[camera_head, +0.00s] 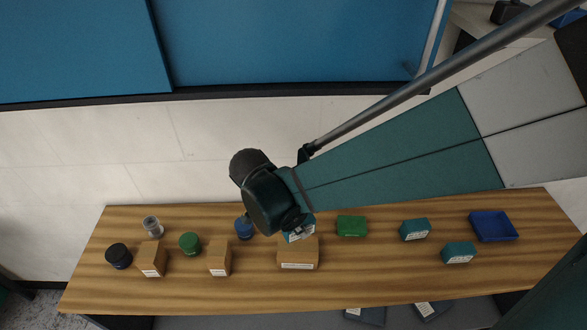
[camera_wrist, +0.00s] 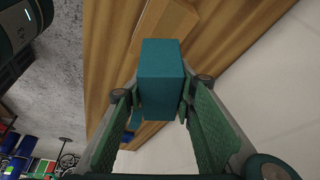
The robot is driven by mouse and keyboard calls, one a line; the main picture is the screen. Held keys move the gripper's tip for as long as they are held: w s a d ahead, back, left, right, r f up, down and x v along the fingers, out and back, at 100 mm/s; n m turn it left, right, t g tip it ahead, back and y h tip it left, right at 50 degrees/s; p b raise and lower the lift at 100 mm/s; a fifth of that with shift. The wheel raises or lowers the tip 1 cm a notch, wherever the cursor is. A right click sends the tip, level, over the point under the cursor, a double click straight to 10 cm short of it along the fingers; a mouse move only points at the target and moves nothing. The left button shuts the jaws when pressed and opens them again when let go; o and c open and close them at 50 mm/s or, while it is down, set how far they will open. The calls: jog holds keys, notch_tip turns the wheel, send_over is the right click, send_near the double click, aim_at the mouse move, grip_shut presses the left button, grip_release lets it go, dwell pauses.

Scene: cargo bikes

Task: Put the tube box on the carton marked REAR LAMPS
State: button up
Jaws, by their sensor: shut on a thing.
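My gripper (camera_head: 296,226) is shut on a teal box (camera_head: 301,236), seen at the middle of the bench in the head view. In the wrist view the teal box (camera_wrist: 162,62) sits between the two fingers (camera_wrist: 161,95). A wide brown carton (camera_head: 298,257) with a white label stands right below and in front of the held box. It also shows beyond the box in the wrist view (camera_wrist: 166,22). I cannot tell whether box and carton touch. Two narrower brown cartons stand to the left, one at mid-left (camera_head: 220,259) and one farther left (camera_head: 151,259). Their label texts are too small to read.
On the wooden bench (camera_head: 180,288) several lidded jars stand at left, including a blue one (camera_head: 243,229) near my gripper. To the right are a green box (camera_head: 351,226), two teal boxes (camera_head: 415,230) (camera_head: 459,253) and a blue tray (camera_head: 516,236). The front strip is clear.

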jog(key=shift+f, duration=2)
jog(key=shift+f, duration=0.1)
jog(key=shift+f, duration=1.95)
jog(key=shift+f+b, duration=0.2)
jog(key=shift+b, duration=0.2)
jog(key=o, duration=1)
jog(key=shift+c, duration=0.2)
jog(key=shift+r, duration=0.25)
jog(key=v, duration=1.2)
jog(key=shift+p, duration=0.35)
jog(key=shift+s+f, duration=0.1)
